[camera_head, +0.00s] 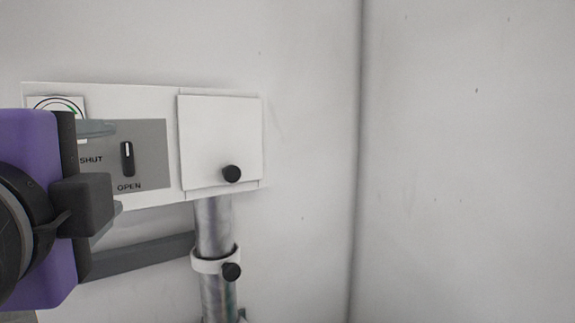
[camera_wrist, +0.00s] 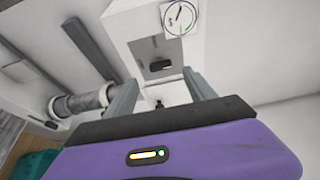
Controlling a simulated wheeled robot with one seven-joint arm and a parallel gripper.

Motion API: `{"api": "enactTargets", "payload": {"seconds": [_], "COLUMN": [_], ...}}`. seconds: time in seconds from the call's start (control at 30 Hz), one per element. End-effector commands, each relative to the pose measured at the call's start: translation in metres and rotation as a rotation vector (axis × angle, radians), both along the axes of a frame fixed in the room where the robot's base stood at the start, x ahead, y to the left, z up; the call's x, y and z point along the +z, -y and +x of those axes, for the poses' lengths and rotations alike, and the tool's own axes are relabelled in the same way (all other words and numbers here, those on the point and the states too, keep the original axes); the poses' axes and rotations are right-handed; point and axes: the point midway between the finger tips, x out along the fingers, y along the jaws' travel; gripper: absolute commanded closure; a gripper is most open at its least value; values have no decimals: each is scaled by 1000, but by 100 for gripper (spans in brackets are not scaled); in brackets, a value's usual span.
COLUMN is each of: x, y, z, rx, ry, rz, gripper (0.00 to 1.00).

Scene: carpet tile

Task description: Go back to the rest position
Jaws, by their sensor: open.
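My gripper (camera_head: 117,168) is at the left edge of the head view, with its purple body partly cut off. Its two grey fingers are apart with nothing held between them. In the wrist view the open fingers (camera_wrist: 158,76) point at a white panel box. A dark switch handle (camera_head: 127,159) stands upright on a grey plate (camera_head: 154,177) marked SHUT and OPEN, and its mark points up. In the wrist view the switch (camera_wrist: 160,66) appears between and beyond the fingertips. I cannot tell the exact gap to the panel.
A white cover (camera_head: 220,135) with a black knob (camera_head: 231,174) sits right of the switch. Below it a metal pipe (camera_head: 213,226) runs down through a white collar (camera_head: 209,265). A gauge (camera_wrist: 180,18) is above the switch. The wall to the right is bare.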

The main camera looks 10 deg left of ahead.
Motion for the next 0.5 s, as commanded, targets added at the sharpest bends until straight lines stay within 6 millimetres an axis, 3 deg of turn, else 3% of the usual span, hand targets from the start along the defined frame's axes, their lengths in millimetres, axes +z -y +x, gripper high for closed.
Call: {"api": "enactTargets", "payload": {"seconds": [0.5], "x": [4], "y": [3], "z": [-5], "rx": [-2], "ry": [33], "rz": [-34], "gripper": [36]}}
